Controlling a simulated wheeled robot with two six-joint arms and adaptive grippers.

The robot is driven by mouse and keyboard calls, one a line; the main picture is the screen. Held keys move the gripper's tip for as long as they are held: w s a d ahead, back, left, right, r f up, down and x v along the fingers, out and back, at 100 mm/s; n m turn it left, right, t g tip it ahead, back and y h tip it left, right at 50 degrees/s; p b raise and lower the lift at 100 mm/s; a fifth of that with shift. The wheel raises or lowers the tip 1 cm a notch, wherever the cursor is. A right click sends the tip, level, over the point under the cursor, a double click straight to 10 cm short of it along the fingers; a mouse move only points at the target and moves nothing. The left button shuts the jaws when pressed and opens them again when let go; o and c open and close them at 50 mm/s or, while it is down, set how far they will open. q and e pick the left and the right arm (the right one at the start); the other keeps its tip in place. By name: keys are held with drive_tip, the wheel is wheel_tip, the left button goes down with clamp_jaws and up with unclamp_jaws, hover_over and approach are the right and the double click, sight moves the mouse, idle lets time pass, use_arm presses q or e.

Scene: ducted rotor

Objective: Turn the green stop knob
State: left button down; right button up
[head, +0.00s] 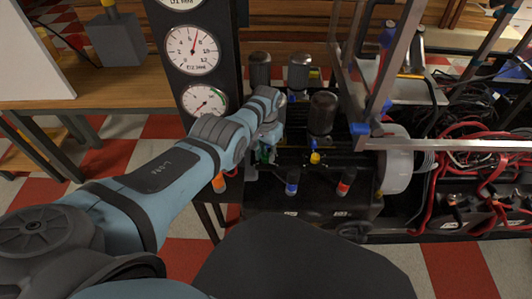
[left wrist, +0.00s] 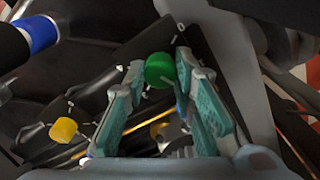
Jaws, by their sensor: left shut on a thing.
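The green stop knob (left wrist: 160,70) shows round and bright in the left wrist view, between the two teal-padded fingers. My left gripper (left wrist: 163,78) is shut on it, with one fingertip at either side. In the head view my left arm reaches in from the lower left, and the left gripper (head: 266,148) points down at the dark machine block. Only a small patch of green shows there; the wrist and fingers hide the rest. Whether the knob has turned cannot be told. My right gripper is not in view.
Close by are a yellow knob (head: 315,158), a blue-banded handle (head: 292,187), a red-banded handle (head: 345,181) and an orange piece (head: 219,183). Dark cylinders (head: 322,113) stand behind. A gauge panel (head: 192,50) rises at the back left. A metal frame and red cables (head: 432,170) crowd the right.

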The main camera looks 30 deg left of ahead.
sight(266, 156)
use_arm(q)
drive_tip(key=shift+m, duration=0.5)
drive_tip(key=c, duration=1.3)
unclamp_jaws()
drive_tip(key=shift+c, duration=0.2)
drive_tip(key=shift+w+r, duration=0.1)
drive_tip(key=shift+r, duration=0.2)
wheel_tip(266, 156, up, 11)
drive_tip(key=shift+r, duration=0.2)
